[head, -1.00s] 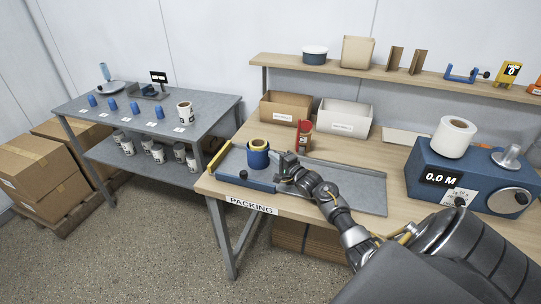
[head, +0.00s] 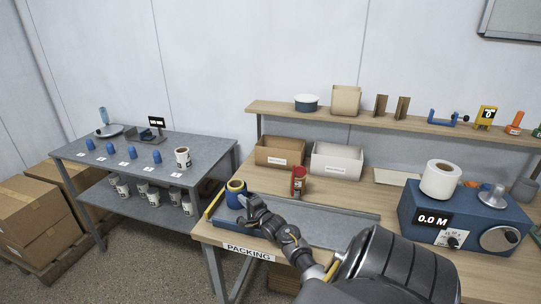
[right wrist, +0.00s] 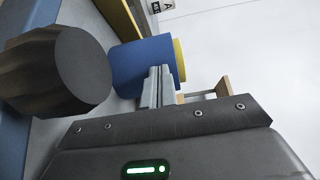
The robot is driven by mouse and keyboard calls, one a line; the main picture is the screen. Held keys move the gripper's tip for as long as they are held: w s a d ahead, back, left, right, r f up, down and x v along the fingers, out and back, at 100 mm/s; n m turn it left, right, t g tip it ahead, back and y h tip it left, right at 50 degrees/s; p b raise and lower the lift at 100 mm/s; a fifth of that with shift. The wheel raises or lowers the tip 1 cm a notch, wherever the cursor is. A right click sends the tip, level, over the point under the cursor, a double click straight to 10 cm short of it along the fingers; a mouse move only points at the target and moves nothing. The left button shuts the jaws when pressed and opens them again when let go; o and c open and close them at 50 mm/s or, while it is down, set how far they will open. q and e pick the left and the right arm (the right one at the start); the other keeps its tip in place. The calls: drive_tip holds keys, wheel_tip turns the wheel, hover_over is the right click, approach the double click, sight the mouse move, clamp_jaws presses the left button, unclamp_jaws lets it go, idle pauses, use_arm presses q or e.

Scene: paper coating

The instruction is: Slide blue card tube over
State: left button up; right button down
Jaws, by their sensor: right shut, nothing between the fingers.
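The blue card tube (head: 236,198), with a yellow inner core at its top, stands at the left end of the grey tray (head: 330,222) on the packing bench. My right gripper (head: 244,203) is shut and empty at the tube's right side, low down. In the right wrist view the blue tube (right wrist: 137,62) lies just beyond the closed fingertips (right wrist: 158,80). They look to be touching or very close to it. The gripper hides part of the tube's lower side. My left gripper is not in view.
A yellow strip (head: 214,204) edges the tray's left end. A dark knob (right wrist: 60,72) looms close in the wrist view. The blue meter machine (head: 465,218) is at right. The tray's middle and right are clear.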

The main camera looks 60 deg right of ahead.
drive_tip(key=shift+r, duration=0.45)
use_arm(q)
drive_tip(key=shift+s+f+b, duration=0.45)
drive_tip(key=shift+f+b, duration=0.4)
use_arm(e)
drive_tip(key=s+a+r, duration=0.9)
drive_tip(key=a+r, duration=0.1)
drive_tip(key=r, duration=0.2)
drive_tip(key=shift+s+a, duration=0.15)
drive_tip(key=shift+s, duration=0.2)
